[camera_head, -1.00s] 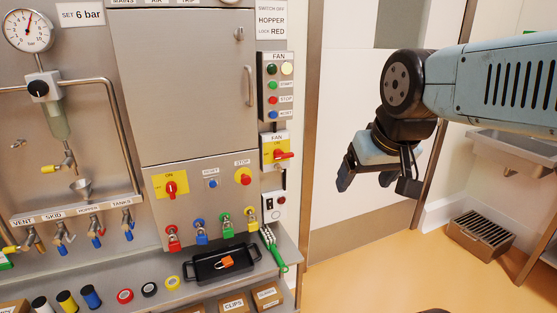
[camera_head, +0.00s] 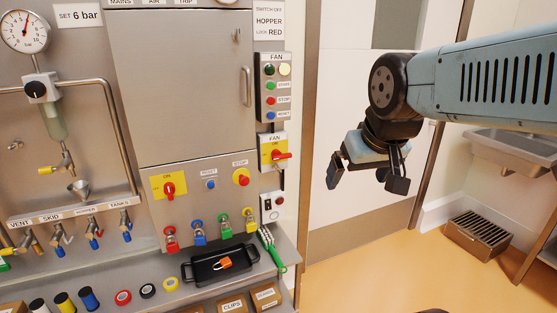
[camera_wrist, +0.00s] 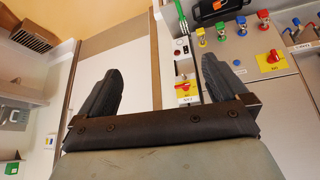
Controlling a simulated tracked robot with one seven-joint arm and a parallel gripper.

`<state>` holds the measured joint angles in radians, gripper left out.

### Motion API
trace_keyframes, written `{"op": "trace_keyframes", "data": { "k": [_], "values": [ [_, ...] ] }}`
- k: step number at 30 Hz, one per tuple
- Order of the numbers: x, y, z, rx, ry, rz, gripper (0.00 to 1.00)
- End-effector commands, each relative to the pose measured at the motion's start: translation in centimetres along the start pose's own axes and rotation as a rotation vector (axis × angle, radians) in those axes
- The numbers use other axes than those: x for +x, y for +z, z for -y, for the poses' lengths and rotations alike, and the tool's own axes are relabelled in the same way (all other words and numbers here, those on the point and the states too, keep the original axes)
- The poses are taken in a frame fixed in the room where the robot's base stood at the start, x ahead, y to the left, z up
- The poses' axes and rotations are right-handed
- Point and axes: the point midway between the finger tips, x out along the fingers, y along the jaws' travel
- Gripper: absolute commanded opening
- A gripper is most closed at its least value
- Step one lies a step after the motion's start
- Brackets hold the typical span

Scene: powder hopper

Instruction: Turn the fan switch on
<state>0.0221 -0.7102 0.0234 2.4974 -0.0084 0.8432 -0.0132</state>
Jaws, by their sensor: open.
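The fan switch (camera_head: 282,156) is a red rotary handle on a yellow plate labelled FAN, on the narrow column right of the cabinet. Its handle lies about level, pointing right. In the wrist view the fan switch (camera_wrist: 185,87) shows between the two fingers, near the right finger. My gripper (camera_head: 362,180) is open and empty, to the right of the switch and apart from it. In the wrist view my gripper's fingers (camera_wrist: 160,85) are spread wide with nothing between them touching.
A FAN button box (camera_head: 270,87) sits above the switch, and a small socket box (camera_head: 271,206) below. Another red switch (camera_head: 169,188) on yellow is on the cabinet. Coloured padlocks hang below it. A shelf with a black tray (camera_head: 205,277) juts out underneath. Free space lies right of the column.

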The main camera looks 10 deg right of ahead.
Motion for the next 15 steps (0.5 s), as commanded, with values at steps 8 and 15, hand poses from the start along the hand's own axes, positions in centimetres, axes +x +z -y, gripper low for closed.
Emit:
{"op": "trace_keyframes", "data": {
  "k": [8,15],
  "values": [
    [6.0,-5.6,-0.1,-0.104,0.072,-0.067,1.0],
    [11.8,-9.8,0.1,-0.209,0.092,-0.137,1.0]
  ]
}}
